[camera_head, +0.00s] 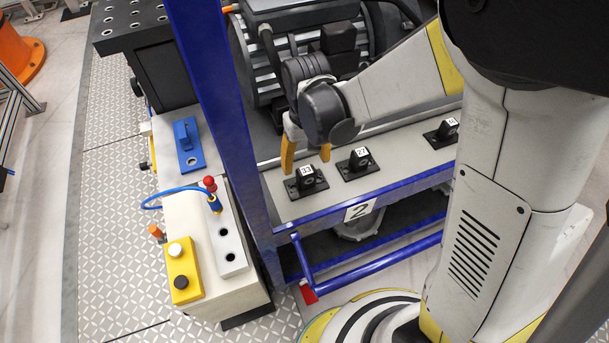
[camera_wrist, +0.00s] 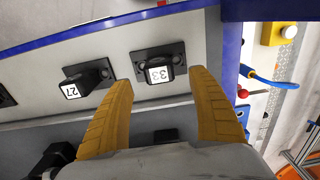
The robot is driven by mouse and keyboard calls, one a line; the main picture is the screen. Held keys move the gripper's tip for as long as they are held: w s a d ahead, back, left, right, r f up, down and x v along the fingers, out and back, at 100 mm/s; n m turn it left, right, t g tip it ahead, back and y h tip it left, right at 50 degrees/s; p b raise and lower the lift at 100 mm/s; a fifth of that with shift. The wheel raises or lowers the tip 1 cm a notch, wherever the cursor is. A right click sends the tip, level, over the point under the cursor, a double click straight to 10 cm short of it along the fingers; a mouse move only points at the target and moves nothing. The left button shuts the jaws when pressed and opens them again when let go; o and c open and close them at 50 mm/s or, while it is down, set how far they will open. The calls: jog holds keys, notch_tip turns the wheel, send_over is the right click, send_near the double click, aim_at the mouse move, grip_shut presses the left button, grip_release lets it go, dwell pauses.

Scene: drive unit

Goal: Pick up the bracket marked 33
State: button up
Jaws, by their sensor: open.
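The bracket marked 33 (camera_head: 306,181) is a small black part with a white label, standing on the grey shelf (camera_head: 380,180) of the blue frame at the left end of a row. In the wrist view the bracket marked 33 (camera_wrist: 159,73) sits beyond and between my open fingertips, its label reading upside down. My gripper (camera_head: 307,152) has yellow fingers, is open and empty, and hangs just above and behind that bracket in the head view. In the wrist view my gripper (camera_wrist: 163,80) spans either side of it. I see no contact.
A bracket marked 27 (camera_wrist: 84,79) stands beside it, also seen in the head view (camera_head: 358,163). Another black bracket (camera_head: 444,132) stands further right. A blue post (camera_head: 225,110) rises left of the shelf.

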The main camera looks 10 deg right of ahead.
aim_at(306, 170)
notch_tip(306, 170, down, 6)
jog(key=b, duration=0.2)
jog(key=shift+w+f+b, duration=0.1)
jog(key=shift+f+b, duration=0.05)
jog(key=shift+b, duration=0.25)
jog(key=shift+c, duration=0.3)
jog(key=c, duration=1.5)
